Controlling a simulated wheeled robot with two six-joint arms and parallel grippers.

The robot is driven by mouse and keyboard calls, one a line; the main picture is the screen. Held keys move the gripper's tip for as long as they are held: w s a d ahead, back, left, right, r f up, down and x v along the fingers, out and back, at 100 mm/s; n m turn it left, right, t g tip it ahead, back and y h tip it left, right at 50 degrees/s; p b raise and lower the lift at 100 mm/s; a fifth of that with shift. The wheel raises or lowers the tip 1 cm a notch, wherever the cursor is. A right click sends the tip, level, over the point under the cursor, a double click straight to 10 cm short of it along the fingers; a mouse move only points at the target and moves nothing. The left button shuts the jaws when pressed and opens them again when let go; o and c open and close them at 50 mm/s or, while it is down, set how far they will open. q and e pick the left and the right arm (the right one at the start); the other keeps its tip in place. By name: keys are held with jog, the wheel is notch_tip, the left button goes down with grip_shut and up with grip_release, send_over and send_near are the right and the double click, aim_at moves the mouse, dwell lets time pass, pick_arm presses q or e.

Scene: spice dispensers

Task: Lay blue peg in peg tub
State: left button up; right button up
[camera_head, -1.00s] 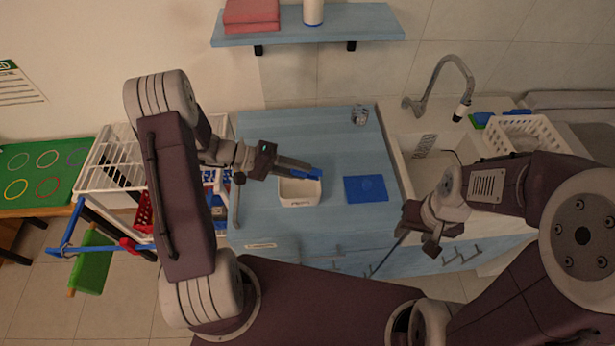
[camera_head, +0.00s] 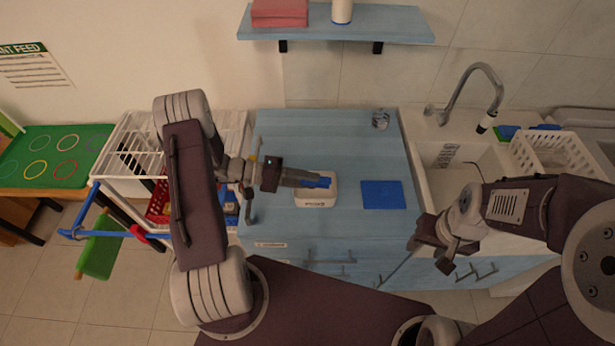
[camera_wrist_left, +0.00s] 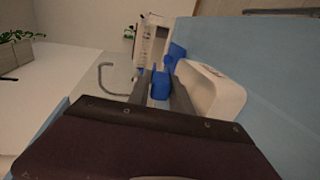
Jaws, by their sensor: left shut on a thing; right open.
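The peg tub (camera_head: 315,201) is a small white open box with dark lettering on its front, on the blue counter. My left gripper (camera_head: 313,180) is shut on the blue peg (camera_head: 324,182) and holds it over the tub's opening. In the left wrist view the blue peg (camera_wrist_left: 160,86) sits between the fingers (camera_wrist_left: 160,90), beside the white tub (camera_wrist_left: 212,92). I cannot tell whether the peg touches the tub; the tub's inside is mostly hidden. My right gripper (camera_head: 437,250) is open and empty, in front of the counter near the sink.
A blue mat (camera_head: 382,195) lies right of the tub. A small grey jar (camera_head: 380,118) stands at the counter's back right. A sink with a faucet (camera_head: 470,92) is to the right. A white wire rack (camera_head: 135,150) stands left. The counter behind the tub is clear.

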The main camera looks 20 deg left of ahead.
pick_arm(q)
notch_tip(320, 180, down, 2)
jog(key=shift+f+b, duration=0.1)
jog(key=shift+b, duration=0.3)
jog(key=o, duration=1.1)
jog(key=shift+c, duration=0.2)
jog(key=b+v, duration=0.2)
jog(key=v, duration=0.7)
